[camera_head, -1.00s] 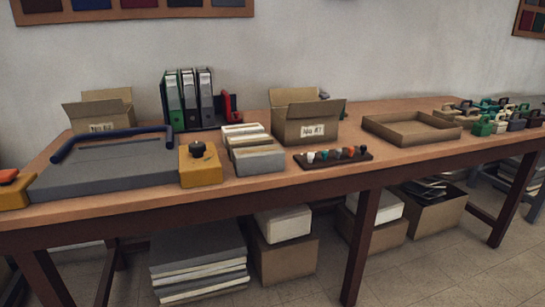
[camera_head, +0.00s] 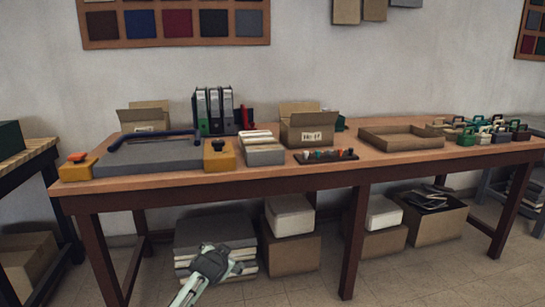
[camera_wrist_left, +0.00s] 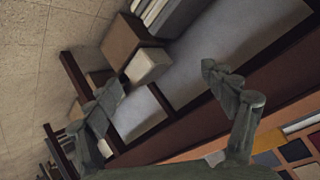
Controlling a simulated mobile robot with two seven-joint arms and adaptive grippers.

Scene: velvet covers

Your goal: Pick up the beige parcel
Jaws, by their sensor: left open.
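I cannot single out a beige parcel with certainty. Tan cardboard boxes stand on the table: one at the back left (camera_head: 145,119) and one in the middle (camera_head: 308,128), both with raised flaps and labels. My left gripper (camera_head: 214,262) is low in front of the table, before the stack of grey and white slabs (camera_head: 212,240). In the left wrist view my left gripper (camera_wrist_left: 165,78) is open with nothing between its fingers. My right gripper is not in view.
The table (camera_head: 270,183) holds a grey board with a blue bar (camera_head: 150,156), binders (camera_head: 215,110), a shallow tray (camera_head: 402,140) and several small handled blocks. Below stand a carton (camera_head: 291,252) and a box with dark contents (camera_head: 433,222). Floor is clear at the lower right.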

